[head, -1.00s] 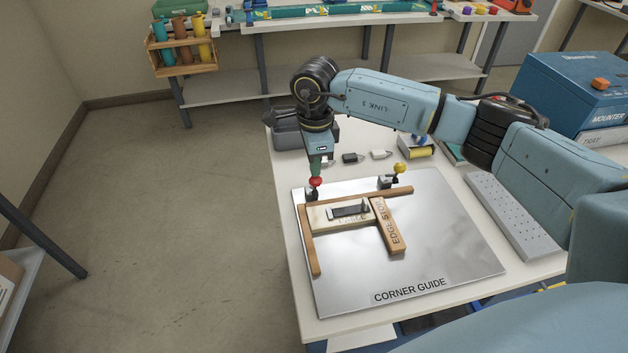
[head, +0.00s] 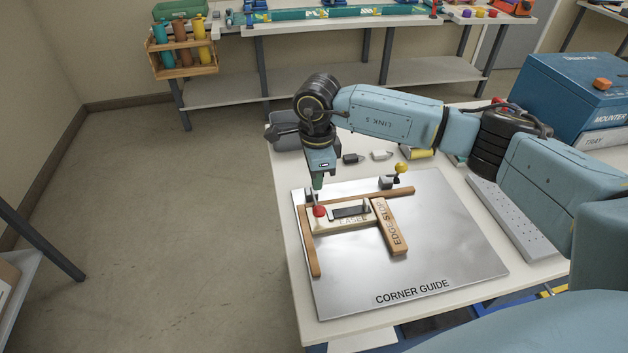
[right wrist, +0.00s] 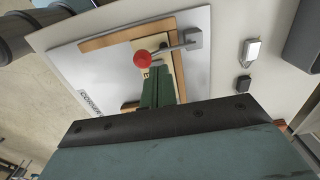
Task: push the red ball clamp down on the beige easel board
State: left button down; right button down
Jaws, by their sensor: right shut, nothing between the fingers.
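The beige easel board (head: 352,223) lies flat in the corner of the wooden guide, with a dark piece on it. The red ball (head: 320,211) of the clamp is low over the board's left end. In the right wrist view the red ball (right wrist: 142,59) sits on a thin rod from a grey block (right wrist: 193,38); whether the rod presses the board is hard to tell. My right gripper (head: 318,188) is shut and empty, pointing down just behind and above the ball. Its green fingers (right wrist: 157,84) show beside the ball. My left gripper is not in view.
A yellow ball clamp (head: 401,168) stands raised at the guide's back right. The edge stop (head: 391,228) lies against the board's right side. The metal corner guide plate (head: 440,245) is clear at right. Small grey parts (head: 353,158) lie behind it.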

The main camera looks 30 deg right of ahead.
jog(key=shift+w, duration=0.15)
jog(key=shift+r, duration=0.1)
jog(key=shift+r, duration=0.1)
notch_tip(320, 180, up, 8)
jog(key=p, duration=0.5)
dwell(0.4)
dwell(0.4)
